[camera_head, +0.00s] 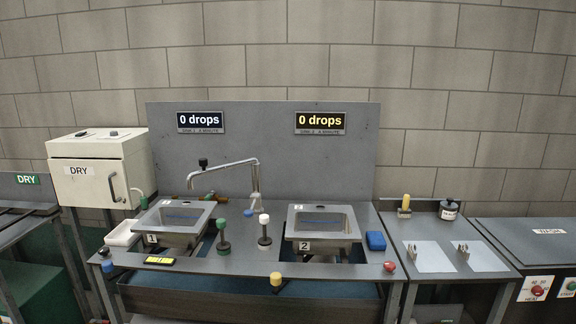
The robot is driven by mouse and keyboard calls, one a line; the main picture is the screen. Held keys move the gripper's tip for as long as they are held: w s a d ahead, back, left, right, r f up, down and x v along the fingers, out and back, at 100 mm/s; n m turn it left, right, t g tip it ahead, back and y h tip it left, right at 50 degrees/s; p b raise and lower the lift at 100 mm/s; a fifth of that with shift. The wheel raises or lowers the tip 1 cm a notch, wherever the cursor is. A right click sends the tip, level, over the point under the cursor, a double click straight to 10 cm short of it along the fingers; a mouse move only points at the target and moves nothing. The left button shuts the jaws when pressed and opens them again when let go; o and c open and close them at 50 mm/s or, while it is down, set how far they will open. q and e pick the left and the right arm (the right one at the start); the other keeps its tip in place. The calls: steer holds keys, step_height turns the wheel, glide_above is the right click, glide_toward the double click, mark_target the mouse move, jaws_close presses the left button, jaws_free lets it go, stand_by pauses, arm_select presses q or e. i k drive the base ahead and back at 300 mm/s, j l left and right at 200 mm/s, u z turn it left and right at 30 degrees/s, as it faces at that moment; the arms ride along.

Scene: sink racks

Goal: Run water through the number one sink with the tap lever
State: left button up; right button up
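The number one sink (205,216) is a steel basin on the left of the counter, with a "1" tag at its front left corner. A metal tap (256,185) stands behind, between the two sinks, and its spout (225,165) reaches left over the back of the number one sink. A black knob (203,162) shows near the spout's end. No running water is visible. Neither gripper is in view.
The number two sink (345,224) is on the right, with a blue block (376,241) beside it. Panels above both sinks read "0 drops". A white DRY box (100,165) stands at left. Yellow (276,279) and red (389,266) knobs line the front edge.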

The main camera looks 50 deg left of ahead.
mark_target(247, 214)
steer(key=u, duration=1.9)
